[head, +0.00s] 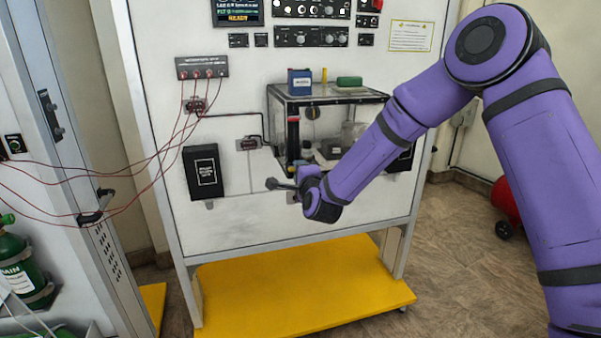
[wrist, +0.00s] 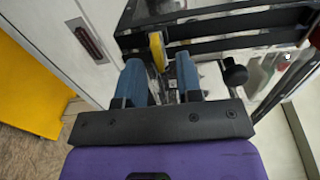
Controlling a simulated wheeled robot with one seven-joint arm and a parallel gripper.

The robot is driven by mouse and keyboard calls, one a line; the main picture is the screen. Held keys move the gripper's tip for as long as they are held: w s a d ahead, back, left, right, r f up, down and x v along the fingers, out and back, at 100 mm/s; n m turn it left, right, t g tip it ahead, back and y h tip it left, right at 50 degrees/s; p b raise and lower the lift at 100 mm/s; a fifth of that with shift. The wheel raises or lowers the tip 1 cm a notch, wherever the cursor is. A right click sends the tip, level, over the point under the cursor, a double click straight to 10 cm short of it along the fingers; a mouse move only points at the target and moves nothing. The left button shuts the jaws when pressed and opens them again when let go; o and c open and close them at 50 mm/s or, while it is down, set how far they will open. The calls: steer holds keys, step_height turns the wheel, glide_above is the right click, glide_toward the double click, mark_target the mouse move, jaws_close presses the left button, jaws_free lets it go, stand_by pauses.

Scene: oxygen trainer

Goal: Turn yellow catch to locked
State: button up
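The yellow catch (wrist: 158,48) shows in the wrist view as a narrow upright yellow piece at the dark frame of a clear-walled box. My gripper (wrist: 158,62) has two blue-grey fingers spread apart, one on each side of the catch in the picture. Gaps show between the catch and both fingers; I cannot tell how deep it sits between them. In the head view my purple wrist is in front of the clear box (head: 350,97), below its middle. The fingertips and catch cannot be made out there.
A black round knob (wrist: 235,73) is just right of the fingers in the wrist view. A blue container (head: 300,82) and a green item (head: 349,81) stand on the box. Red cables (head: 165,150) hang left. A yellow base shelf (head: 290,290) lies below.

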steer(key=v, duration=1)
steer(key=shift+s, duration=0.4)
steer(key=shift+d+r, duration=0.15)
steer(key=s+d+r+n+g+h, duration=0.3)
steer(key=s+d+r+n+g, duration=0.4)
steer(key=s+d+r+n, duration=0.55)
steer(key=s+d+r+n+g+h, duration=0.1)
steer(key=s+d+r+g, duration=0.1)
steer(key=s+d, duration=0.5)
steer(key=s+d+r+n+g+h, duration=0.1)
steer(key=s+d, duration=0.6)
steer(key=s, duration=0.8)
steer(key=shift+s+d+r+g, duration=0.2)
steer(key=shift+d+r+g, duration=0.15)
steer(key=shift+r+g, duration=0.6)
